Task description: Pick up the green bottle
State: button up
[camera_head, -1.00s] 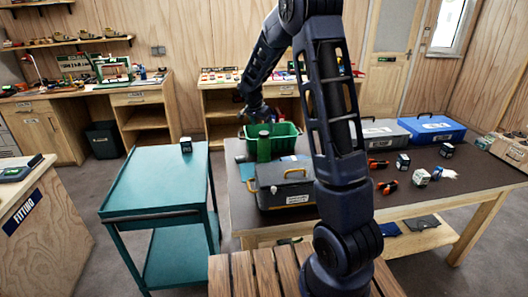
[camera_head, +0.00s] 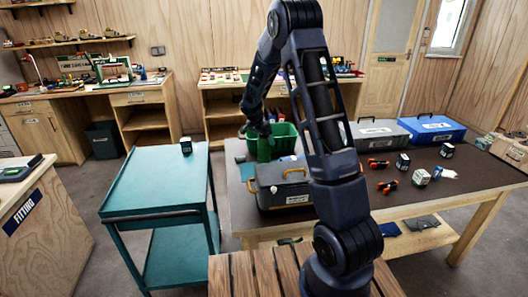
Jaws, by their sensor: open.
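My gripper (camera_head: 257,132) is at the top of the bottle, pointing down from above. Its fingers are small in this view, and I cannot tell whether they touch the bottle. It is open.
The dark toolbox (camera_head: 283,190) stands close in front of the bottle. A grey case (camera_head: 378,133) and a blue case (camera_head: 431,128) are at the table's back. Orange-handled tools (camera_head: 388,186) and small boxes lie right. A teal cart (camera_head: 150,185) stands left.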

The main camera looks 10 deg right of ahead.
jog(key=x, duration=0.3)
jog(key=shift+a, duration=0.15)
jog(key=shift+r, duration=0.1)
jog(key=c, duration=1.6)
